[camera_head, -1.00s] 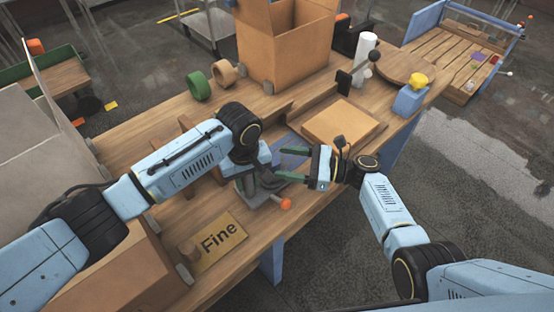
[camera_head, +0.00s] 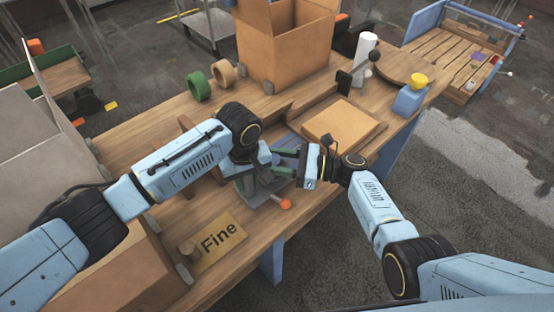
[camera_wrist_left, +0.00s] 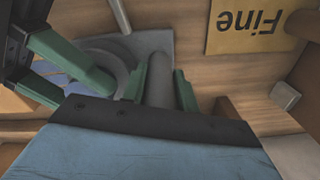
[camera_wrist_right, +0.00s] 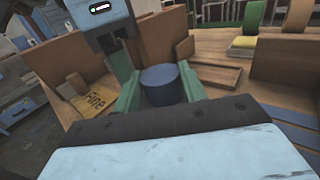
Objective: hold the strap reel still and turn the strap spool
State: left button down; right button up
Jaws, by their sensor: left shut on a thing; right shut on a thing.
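The strap reel (camera_head: 258,194) is a grey stand on the workbench in the head view, partly hidden by my left arm. My left gripper (camera_wrist_left: 160,85) has its green fingers on either side of the reel's grey upright post (camera_wrist_left: 159,68) in the left wrist view and is shut on it. The strap spool (camera_wrist_right: 163,86) is a dark blue cylinder in the right wrist view. My right gripper (camera_wrist_right: 160,92) is shut on it, one green finger on each side. In the head view, my right gripper (camera_head: 284,162) reaches the reel from the right.
An orange knob (camera_head: 285,204) sticks out at the reel's front. A "Fine" sign (camera_head: 219,241) lies left of it. A flat cardboard box (camera_head: 340,121) lies behind to the right. Green (camera_head: 199,86) and tan (camera_head: 223,73) tape rolls stand at the back.

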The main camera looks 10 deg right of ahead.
jog(key=m+t, duration=0.1)
jog(key=m+t+h, duration=0.1)
jog(key=t, duration=0.1)
jog(key=m+t+h, duration=0.1)
jog(key=shift+s+a+t, duration=0.2)
jog(key=shift+s+t, duration=0.1)
jog(key=shift+s+a+m+t+h, duration=0.15)
jog(key=shift+m+t+h, duration=2.15)
jog(key=shift+t+h, duration=0.15)
jog(key=o, duration=1)
